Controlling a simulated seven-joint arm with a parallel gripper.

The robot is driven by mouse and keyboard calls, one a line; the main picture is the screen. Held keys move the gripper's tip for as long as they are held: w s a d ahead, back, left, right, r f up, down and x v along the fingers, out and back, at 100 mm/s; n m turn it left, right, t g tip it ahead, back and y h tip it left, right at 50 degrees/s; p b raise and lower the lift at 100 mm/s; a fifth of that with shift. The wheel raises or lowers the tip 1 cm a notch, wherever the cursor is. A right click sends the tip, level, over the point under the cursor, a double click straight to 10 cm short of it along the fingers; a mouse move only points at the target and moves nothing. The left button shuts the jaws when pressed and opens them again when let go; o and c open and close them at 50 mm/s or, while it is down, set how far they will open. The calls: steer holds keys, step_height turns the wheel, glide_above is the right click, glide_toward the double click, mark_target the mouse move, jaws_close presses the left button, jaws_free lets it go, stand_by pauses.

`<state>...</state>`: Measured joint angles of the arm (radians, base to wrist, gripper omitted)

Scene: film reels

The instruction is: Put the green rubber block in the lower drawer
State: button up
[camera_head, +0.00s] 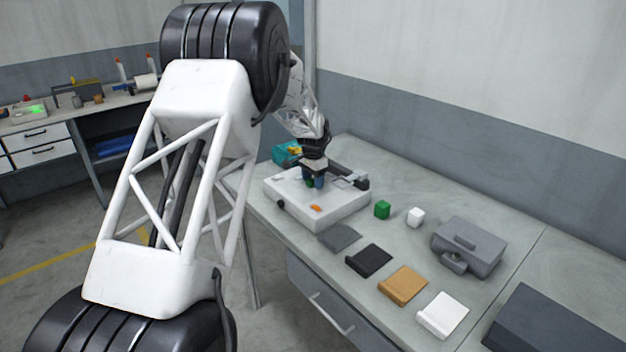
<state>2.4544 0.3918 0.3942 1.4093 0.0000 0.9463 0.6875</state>
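A small green block (382,209) stands on the grey workbench, right of a white flat device (345,208) and left of a small white block (416,217). My gripper (315,183) points down over the white device, left of the green block and apart from it. Small green and blue patches show at its fingertips; I cannot tell whether these are finger parts or something held, nor whether it is open. A grey drawer front (318,292) with a pale bar handle (331,314) shows under the bench and looks closed. Any second drawer there is hidden or out of frame.
Grey, black, tan and white flat pieces (403,286) lie along the front edge. A grey machine (468,247) stands at right, a dark box (545,325) nearer. A teal container (287,153) is behind the device. White drawers (40,145) stand far left.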

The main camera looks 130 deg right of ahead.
mark_target(311, 179)
step_height(311, 179, up, 12)
steer(key=shift+r, duration=0.15)
stand_by(0.8)
steer(key=shift+o, duration=0.2)
steer(key=shift+n, duration=0.3)
stand_by(0.4)
steer(key=f+n, duration=0.1)
steer(key=n, duration=0.3)
steer(key=f+n, duration=0.1)
steer(key=n, duration=0.3)
steer(key=w+d+f+n, duration=0.1)
steer(key=n, duration=0.4)
steer(key=shift+f, duration=0.25)
steer(key=n, duration=0.2)
steer(key=f+n, duration=0.1)
steer(key=n, duration=0.1)
steer(key=shift+d, duration=0.1)
steer(key=shift+f, duration=1.35)
